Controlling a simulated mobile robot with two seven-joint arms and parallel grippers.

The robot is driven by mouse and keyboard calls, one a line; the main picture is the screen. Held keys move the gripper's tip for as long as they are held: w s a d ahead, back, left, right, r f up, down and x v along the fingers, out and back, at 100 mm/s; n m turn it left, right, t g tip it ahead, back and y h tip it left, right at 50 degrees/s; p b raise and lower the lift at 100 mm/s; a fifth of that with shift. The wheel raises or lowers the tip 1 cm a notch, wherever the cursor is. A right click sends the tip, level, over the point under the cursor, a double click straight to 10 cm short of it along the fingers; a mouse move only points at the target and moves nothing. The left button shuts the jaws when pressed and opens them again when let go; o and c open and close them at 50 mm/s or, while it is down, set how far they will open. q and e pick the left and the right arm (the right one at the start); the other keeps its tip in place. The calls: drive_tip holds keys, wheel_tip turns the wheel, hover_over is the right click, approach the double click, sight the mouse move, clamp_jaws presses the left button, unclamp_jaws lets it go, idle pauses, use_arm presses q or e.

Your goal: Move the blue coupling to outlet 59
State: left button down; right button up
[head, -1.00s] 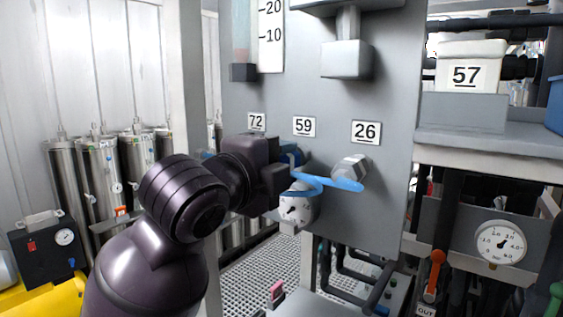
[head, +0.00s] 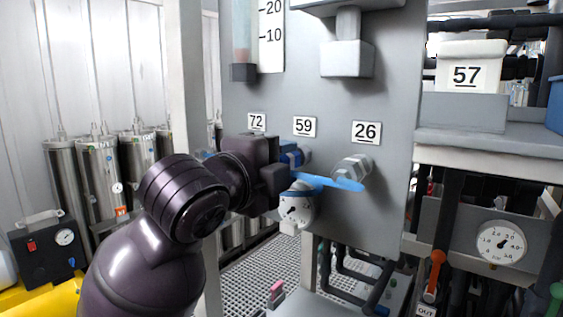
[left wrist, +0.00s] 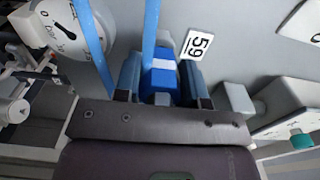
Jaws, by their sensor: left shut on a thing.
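The blue coupling (head: 291,157) is just under the 59 label (head: 304,126), in front of the panel. My left gripper (head: 280,165) comes from the left and is shut on it. In the left wrist view the coupling (left wrist: 161,80), blue with a white band, sits between the two fingers (left wrist: 160,85), close to the 59 label (left wrist: 200,47). Outlet 59 (head: 305,155) is mostly hidden behind the coupling; I cannot tell whether the two are joined. A light blue hose (head: 330,181) runs right from near the gripper, passing below outlet 26 (head: 352,167). My right gripper is out of view.
A round white gauge (head: 296,208) hangs close below the gripper. The 72 label (head: 257,121) is on the left of the panel (head: 385,210). A grey block (head: 347,59) juts out above. A shelf (head: 480,140) stands at right.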

use_arm(q)
drive_tip(key=shift+w+d, duration=0.35)
drive_tip(key=shift+w, duration=0.15)
idle(0.9)
drive_tip(key=c, duration=0.6)
unclamp_jaws()
use_arm(e)
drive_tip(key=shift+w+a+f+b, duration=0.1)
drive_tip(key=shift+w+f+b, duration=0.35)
drive_tip(key=shift+b, duration=0.7)
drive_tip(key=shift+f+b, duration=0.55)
drive_tip(key=shift+b, duration=0.05)
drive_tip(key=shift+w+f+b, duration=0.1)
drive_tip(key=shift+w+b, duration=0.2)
use_arm(q)
drive_tip(key=shift+v, duration=5.4)
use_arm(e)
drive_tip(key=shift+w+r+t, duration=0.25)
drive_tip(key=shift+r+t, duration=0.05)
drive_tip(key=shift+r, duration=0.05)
